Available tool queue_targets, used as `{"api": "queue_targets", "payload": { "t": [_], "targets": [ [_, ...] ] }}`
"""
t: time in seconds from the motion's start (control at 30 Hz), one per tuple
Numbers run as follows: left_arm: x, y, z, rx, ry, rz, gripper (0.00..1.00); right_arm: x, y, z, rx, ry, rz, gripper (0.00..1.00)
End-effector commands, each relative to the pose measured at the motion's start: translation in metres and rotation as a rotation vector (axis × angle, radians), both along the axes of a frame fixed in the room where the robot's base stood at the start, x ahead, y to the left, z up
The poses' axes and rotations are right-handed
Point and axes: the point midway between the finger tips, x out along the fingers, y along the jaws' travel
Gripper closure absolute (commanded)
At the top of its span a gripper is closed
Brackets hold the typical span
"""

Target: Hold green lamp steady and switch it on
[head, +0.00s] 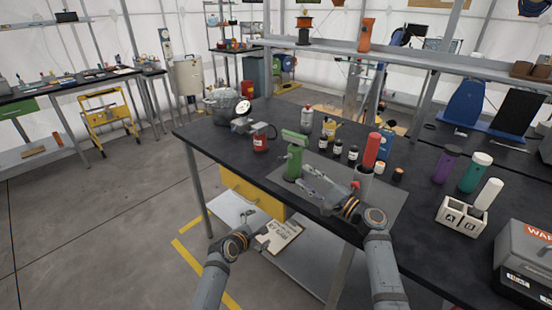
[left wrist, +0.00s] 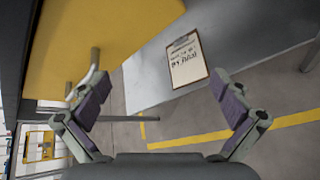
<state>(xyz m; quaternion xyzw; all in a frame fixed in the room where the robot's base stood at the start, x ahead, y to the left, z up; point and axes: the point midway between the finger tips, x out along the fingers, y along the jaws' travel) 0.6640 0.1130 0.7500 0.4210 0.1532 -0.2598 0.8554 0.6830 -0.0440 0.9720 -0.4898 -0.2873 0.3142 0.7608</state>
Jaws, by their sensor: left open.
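The green lamp (head: 294,160) stands upright on the grey mat (head: 390,193) on the dark workbench. My right gripper (head: 308,182) comes in from the right, low beside the lamp. Its fingers look spread and empty; whether they touch the lamp is too small to tell. My left gripper (head: 247,216) is below the bench top, in front of the yellow drawer (head: 250,190). In the left wrist view my left gripper (left wrist: 166,95) is open with nothing between its fingers. The lamp is not in that view, and its switch cannot be made out.
A red-topped lamp (head: 371,150) stands right of the right gripper. Several small bottles (head: 337,147) stand behind the green lamp, and a red can (head: 260,142) to its left. A clipboard (head: 279,235) lies on the lower shelf (left wrist: 150,85). The yellow drawer (left wrist: 95,40) is close to the left gripper.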

Motion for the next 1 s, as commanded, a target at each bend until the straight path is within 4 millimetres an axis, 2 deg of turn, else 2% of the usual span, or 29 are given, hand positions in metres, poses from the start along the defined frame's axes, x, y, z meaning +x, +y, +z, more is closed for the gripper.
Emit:
{"api": "queue_targets", "payload": {
  "t": [0.03, 0.1, 0.17, 0.2, 0.3, 0.4, 0.5, 0.6, 0.67, 0.87, 1.0],
  "targets": [
    [0.014, -0.007, 0.034, -0.086, -0.026, 0.025, 0.0, 0.0, 0.0, 0.0, 0.0, 0.0, 0.0, 0.62],
    [0.028, -0.016, 0.079, -0.227, -0.048, 0.054, 0.0, 0.0, 0.0, 0.0, 0.0, 0.0, 0.0, 0.62],
    [0.038, -0.024, 0.119, -0.347, -0.064, 0.071, 0.0, 0.0, 0.0, 0.0, 0.0, 0.0, 0.0, 0.62],
    [0.042, -0.029, 0.146, -0.426, -0.074, 0.079, 0.0, 0.0, 0.0, 0.0, 0.0, 0.0, 0.0, 0.62],
    [0.049, -0.04, 0.207, -0.608, -0.086, 0.082, 0.0, 0.0, 0.0, 0.0, 0.0, 0.0, 0.0, 0.62],
    [0.049, -0.048, 0.256, -0.754, -0.088, 0.074, 0.0, 0.0, 0.0, 0.0, 0.0, 0.0, 0.0, 0.62],
    [0.047, -0.053, 0.289, -0.853, -0.083, 0.061, 0.0, 0.0, 0.0, 0.0, 0.0, 0.0, 0.0, 0.62],
    [0.045, -0.056, 0.307, -0.909, -0.078, 0.052, 0.0, 0.0, 0.0, 0.0, 0.0, 0.0, 0.0, 0.62],
    [0.044, -0.057, 0.311, -0.924, -0.076, 0.05, 0.0, 0.0, 0.0, 0.0, 0.0, 0.0, 0.0, 0.62],
    [0.048, -0.06, 0.313, -0.93, -0.075, 0.049, 0.0, 0.0, 0.0, 0.0, 0.0, 0.0, 0.0, 0.62],
    [0.067, -0.071, 0.313, -0.929, -0.074, 0.048, 0.0, 0.0, 0.0, 0.0, 0.0, 0.0, 0.0, 0.62]
  ]
}}
